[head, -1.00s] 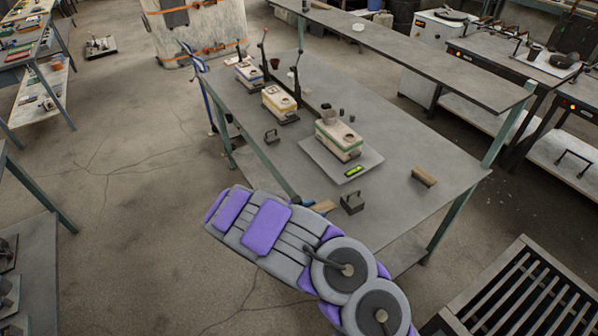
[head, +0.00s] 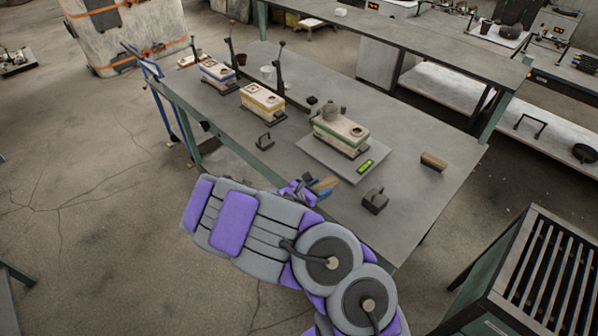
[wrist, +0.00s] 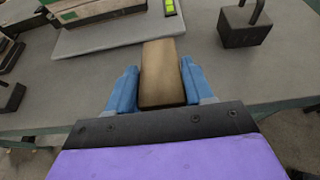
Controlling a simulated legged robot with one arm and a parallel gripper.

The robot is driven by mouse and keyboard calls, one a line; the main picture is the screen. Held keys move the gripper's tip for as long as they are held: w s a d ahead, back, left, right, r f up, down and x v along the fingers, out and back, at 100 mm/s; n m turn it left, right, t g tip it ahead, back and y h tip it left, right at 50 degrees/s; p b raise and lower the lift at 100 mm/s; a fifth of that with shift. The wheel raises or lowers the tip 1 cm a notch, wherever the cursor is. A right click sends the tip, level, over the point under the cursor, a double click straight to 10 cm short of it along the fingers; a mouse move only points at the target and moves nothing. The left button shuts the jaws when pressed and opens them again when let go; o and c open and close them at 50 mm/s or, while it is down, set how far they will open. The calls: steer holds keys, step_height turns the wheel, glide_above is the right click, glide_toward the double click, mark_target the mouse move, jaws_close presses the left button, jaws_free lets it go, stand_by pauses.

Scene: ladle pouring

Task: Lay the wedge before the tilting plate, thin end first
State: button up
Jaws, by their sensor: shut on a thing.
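My gripper (wrist: 162,88) is shut on a brown wooden wedge (wrist: 161,70), which sits between the blue fingers in the wrist view and points away from me. In the head view the wedge (head: 325,185) shows just past my arm, at the near edge of the table. The plate (head: 338,158) is a flat grey slab on the table with a green display (head: 366,166) at its near edge. A cream box with a green stripe (head: 341,132) stands on it. The wedge's tip is close to the plate's near edge in the wrist view; contact cannot be told.
A dark handled weight (head: 374,201) stands right of the wedge, and another (head: 264,142) to its left. A brown block (head: 433,161) lies at the table's right. More cream boxes (head: 262,101) and upright levers stand farther back. The table (head: 420,195) is bare between block and weight.

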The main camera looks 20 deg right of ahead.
steer(key=b, duration=0.2)
glide_above(301, 172)
steer(key=s, duration=0.2)
steer(key=shift+w+a+f, duration=0.1)
steer(key=shift+a+f, duration=0.3)
steer(key=shift+f, duration=0.35)
step_height(301, 172, down, 3)
steer(key=shift+f+b, duration=0.2)
steer(key=shift+b, duration=0.45)
steer(key=shift+r, duration=0.1)
steer(key=o, duration=1)
steer(key=shift+o, duration=0.2)
